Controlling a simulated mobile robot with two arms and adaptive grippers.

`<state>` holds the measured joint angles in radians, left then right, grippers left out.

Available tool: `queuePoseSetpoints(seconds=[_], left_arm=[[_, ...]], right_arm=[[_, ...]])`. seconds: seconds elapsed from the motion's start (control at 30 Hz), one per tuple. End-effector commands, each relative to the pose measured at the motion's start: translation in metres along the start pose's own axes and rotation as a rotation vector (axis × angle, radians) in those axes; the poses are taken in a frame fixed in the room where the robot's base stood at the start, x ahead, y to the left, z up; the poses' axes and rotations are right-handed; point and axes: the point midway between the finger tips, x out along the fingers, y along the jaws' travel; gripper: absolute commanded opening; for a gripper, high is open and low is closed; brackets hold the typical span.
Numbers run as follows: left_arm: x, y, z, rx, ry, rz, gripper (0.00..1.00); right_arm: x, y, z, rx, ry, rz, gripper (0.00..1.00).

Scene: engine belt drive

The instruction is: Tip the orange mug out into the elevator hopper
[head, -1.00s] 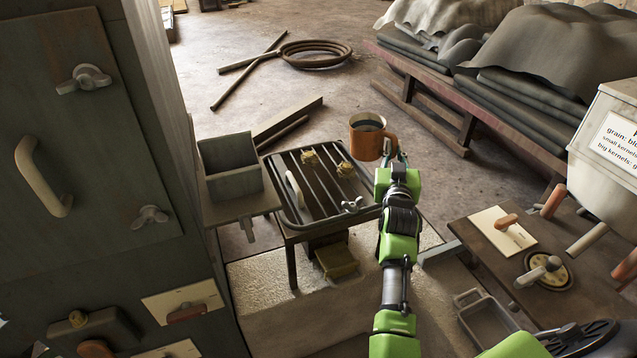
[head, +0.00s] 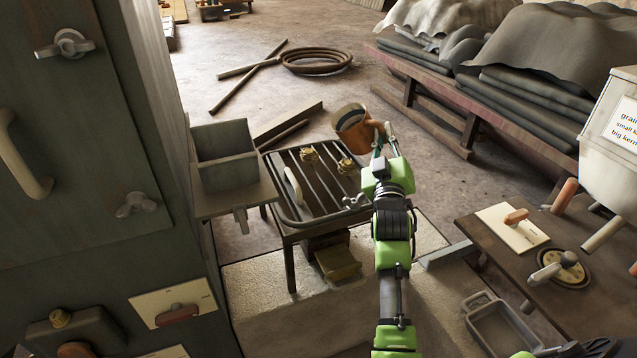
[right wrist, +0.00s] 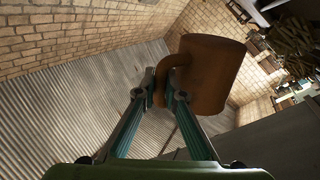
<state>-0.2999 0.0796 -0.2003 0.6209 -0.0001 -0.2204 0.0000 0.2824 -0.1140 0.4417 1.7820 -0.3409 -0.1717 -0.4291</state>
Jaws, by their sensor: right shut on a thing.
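The orange mug (head: 357,132) is held up beyond the grate table, tilted with its mouth toward the upper left in the head view. My right gripper (head: 381,137) is shut on its handle; the right wrist view also shows the fingers (right wrist: 167,88) closed on the handle of the mug (right wrist: 213,75). The mug's inner wall shows dark; I cannot tell how much it holds. A grey open-topped box (head: 225,172), which looks like the elevator hopper, stands left of the mug, clearly apart from it. My left gripper is not in view.
A grate table (head: 318,190) with bars, small brass parts and a wing nut stands between hopper and arm. A tall grey cabinet (head: 90,190) rises at left. A side table (head: 500,262) with levers is at right. Floor behind the mug is open.

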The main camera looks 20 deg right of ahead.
Motion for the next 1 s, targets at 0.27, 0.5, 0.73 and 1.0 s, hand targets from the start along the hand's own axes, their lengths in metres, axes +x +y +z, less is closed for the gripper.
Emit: queuePoseSetpoints(seconds=[0.27,0.5,0.73,1.0], left_arm=[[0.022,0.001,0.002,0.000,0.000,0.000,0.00],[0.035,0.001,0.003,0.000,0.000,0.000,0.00],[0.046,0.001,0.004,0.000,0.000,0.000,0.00],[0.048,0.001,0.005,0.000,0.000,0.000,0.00]], right_arm=[[-0.005,-0.009,-0.005,-0.126,0.066,0.005,0.00],[-0.007,-0.013,-0.009,-0.234,0.118,0.006,0.00],[-0.009,-0.017,-0.012,-0.337,0.170,0.008,0.00],[-0.009,-0.018,-0.015,-0.382,0.193,0.009,0.00]])
